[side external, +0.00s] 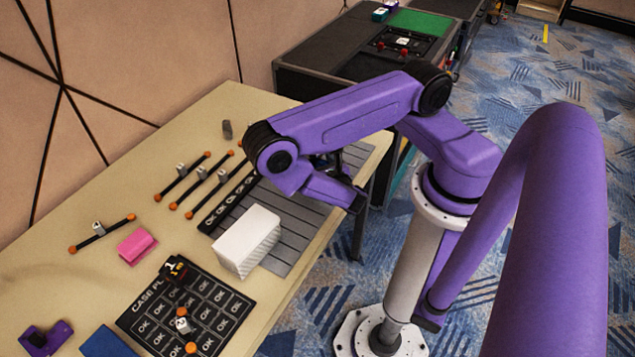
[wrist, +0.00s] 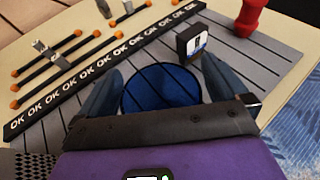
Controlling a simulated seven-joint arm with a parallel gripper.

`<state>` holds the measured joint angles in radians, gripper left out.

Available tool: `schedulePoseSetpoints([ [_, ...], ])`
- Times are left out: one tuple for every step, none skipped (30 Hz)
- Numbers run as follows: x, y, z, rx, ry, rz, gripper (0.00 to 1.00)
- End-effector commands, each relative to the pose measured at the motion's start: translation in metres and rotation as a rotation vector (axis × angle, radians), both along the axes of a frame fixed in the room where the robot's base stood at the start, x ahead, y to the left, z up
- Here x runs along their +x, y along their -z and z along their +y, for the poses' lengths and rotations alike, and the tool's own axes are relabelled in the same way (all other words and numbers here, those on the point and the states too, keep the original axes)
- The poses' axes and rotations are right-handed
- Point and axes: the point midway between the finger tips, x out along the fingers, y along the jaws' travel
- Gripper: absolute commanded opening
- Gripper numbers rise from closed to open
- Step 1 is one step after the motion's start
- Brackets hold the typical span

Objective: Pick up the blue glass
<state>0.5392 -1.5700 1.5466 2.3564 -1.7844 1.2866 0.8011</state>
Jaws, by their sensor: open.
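The blue glass (wrist: 160,90) shows in the wrist view as a dark blue round shape on the grey slatted mat, seen from above. My gripper (wrist: 160,68) is open, with one finger on each side of the glass. I cannot tell whether the fingers touch it, and the gripper's body covers the glass's near edge. In the side external view my wrist hangs low over the far part of the mat (side external: 290,262). The glass and the fingertips cannot be made out there.
A small black block with a white-blue face (wrist: 192,45) stands close beyond the right finger. A red object (wrist: 250,18) is farther right. A white box (side external: 247,240), pink block (side external: 137,246), black OK plate (side external: 186,310) and several orange-tipped rods (side external: 103,233) share the table.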

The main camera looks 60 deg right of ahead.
Motion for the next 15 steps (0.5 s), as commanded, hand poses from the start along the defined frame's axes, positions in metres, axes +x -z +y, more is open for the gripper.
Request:
schedulePoseSetpoints([
  [0.0001, 0.0000, 0.0001, 0.000, 0.000, 0.000, 1.00],
  [0.0000, 0.0000, 0.0002, 0.000, 0.000, 0.000, 1.00],
  [-0.0001, -0.0001, 0.0002, 0.000, 0.000, 0.000, 1.00],
  [-0.0001, -0.0001, 0.0002, 0.000, 0.000, 0.000, 1.00],
  [0.0000, -0.0001, 0.0003, 0.000, 0.000, 0.000, 0.90],
  [-0.0002, -0.0001, 0.0002, 0.000, 0.000, 0.000, 0.77],
  [-0.0002, -0.0001, 0.0002, 0.000, 0.000, 0.000, 0.67],
  [-0.0002, -0.0001, 0.0002, 0.000, 0.000, 0.000, 0.58],
  [-0.0003, -0.0001, 0.0003, 0.000, 0.000, 0.000, 0.45],
  [-0.0003, -0.0001, 0.0003, 0.000, 0.000, 0.000, 0.41],
  [-0.0002, -0.0003, 0.0003, -0.001, 0.000, -0.001, 0.41],
  [-0.0002, -0.0003, 0.0003, -0.001, 0.000, 0.000, 0.41],
  [-0.0003, -0.0004, 0.0003, -0.001, 0.000, 0.000, 0.41],
  [-0.0003, -0.0004, 0.0003, -0.001, 0.000, 0.000, 0.41],
  [-0.0003, -0.0004, 0.0003, -0.001, 0.000, 0.000, 0.41],
])
